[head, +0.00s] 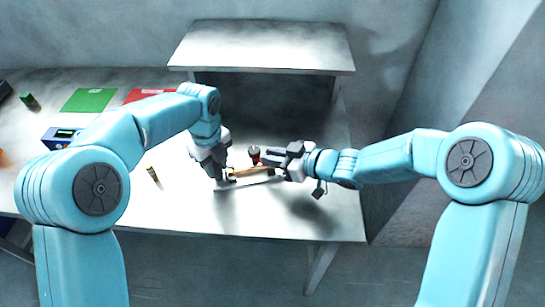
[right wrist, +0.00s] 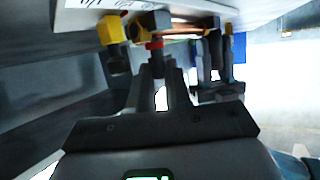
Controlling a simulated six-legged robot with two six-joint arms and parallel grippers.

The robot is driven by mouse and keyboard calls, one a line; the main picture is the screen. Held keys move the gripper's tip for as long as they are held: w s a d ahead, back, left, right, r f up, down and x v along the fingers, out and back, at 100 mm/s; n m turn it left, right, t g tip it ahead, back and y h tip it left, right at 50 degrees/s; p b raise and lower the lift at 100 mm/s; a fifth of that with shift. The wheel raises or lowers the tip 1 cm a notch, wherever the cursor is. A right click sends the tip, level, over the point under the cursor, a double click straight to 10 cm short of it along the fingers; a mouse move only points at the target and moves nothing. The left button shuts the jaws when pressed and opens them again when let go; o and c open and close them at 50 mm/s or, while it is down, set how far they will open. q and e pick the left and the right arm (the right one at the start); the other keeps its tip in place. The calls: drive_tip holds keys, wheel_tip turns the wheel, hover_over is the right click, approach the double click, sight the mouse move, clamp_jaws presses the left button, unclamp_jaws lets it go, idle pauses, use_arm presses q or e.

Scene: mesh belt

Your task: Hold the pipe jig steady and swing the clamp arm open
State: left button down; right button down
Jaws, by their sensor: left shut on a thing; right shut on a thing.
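The pipe jig has a pale base plate (head: 248,185) on the table, with a copper-coloured pipe (head: 256,171) lying along it and a yellow block (right wrist: 113,30) near one end. My left gripper (head: 221,174) reaches down at the jig's left end and is shut on part of the jig; its fingertips are hard to see. The clamp arm, with a red part (right wrist: 156,46) and a dark end, stands up by the pipe. My right gripper (head: 268,159) comes in from the right and is shut on the clamp arm; its fingers (right wrist: 161,75) straddle it in the right wrist view.
A raised shelf (head: 262,48) stands behind the jig. Green (head: 90,100) and red (head: 148,95) mats, a blue device (head: 62,136) and a small yellow-and-black item (head: 152,174) lie to the left. The table in front of the jig is clear up to its edge.

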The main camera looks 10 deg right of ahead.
drive_tip(key=w+n+g+y, duration=0.1)
drive_tip(key=n+g, duration=0.1)
drive_tip(key=w+d+n+g+y, duration=0.1)
drive_tip(key=n+g, duration=0.1)
drive_tip(key=shift+w+n+g, duration=0.35)
drive_tip(key=shift+n+g, duration=0.4)
drive_tip(key=shift+g, duration=0.2)
drive_tip(key=shift+w+n+g, duration=0.35)
drive_tip(key=shift+n+g, duration=0.45)
drive_tip(key=shift+g, duration=0.1)
drive_tip(key=shift+w+n+g, duration=0.35)
drive_tip(key=shift+n+g, duration=0.4)
drive_tip(key=shift+g, duration=0.2)
drive_tip(key=c, duration=1.1)
unclamp_jaws()
drive_tip(key=shift+o, duration=0.2)
drive_tip(key=v, duration=0.7)
drive_tip(key=shift+d, duration=0.35)
drive_tip(key=shift+w, duration=0.1)
use_arm(q)
drive_tip(key=c, duration=0.7)
unclamp_jaws()
drive_tip(key=shift+s, duration=0.1)
drive_tip(key=shift+c, duration=0.2)
